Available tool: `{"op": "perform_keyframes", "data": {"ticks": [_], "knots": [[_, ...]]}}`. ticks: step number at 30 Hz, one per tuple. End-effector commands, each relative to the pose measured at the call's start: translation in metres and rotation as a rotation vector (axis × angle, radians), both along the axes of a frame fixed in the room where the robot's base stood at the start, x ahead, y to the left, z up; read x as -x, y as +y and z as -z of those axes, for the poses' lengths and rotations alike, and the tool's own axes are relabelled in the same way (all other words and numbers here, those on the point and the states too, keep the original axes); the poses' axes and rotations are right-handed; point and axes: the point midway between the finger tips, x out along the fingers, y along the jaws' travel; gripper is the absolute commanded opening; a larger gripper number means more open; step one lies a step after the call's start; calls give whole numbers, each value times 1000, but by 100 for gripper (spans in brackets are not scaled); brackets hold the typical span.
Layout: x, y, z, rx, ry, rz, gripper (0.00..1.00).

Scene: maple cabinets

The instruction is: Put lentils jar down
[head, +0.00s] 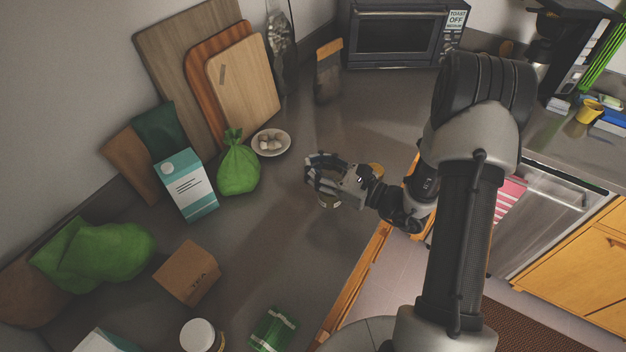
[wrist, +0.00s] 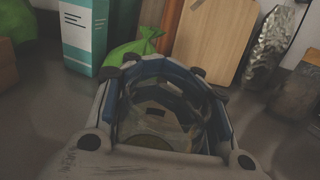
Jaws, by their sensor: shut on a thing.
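My gripper (head: 322,172) is over the counter near its front edge, in the middle of the head view. It is shut on the lentils jar (head: 329,201), a clear glass jar mostly hidden by the fingers. In the wrist view the glass jar (wrist: 160,122) sits between the blue-padded fingers, with something yellowish-green low in it. I cannot tell if the jar's base touches the counter (head: 285,220).
A green sack (head: 238,168), a teal-white carton (head: 186,186) and a small plate (head: 271,143) stand left of my gripper. A cardboard box (head: 187,273) is nearer. Cutting boards (head: 243,88) lean behind. A toaster oven (head: 398,35) is at the back. Counter around the gripper is clear.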

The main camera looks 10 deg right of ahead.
Motion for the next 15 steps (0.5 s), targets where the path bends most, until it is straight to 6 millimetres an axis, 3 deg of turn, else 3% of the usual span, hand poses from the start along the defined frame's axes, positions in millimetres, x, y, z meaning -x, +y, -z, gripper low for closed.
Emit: {"op": "perform_keyframes", "data": {"ticks": [9,15], "knots": [[0,0,41,-1,1,0,0],[0,0,42,0,-1,0,0]]}}
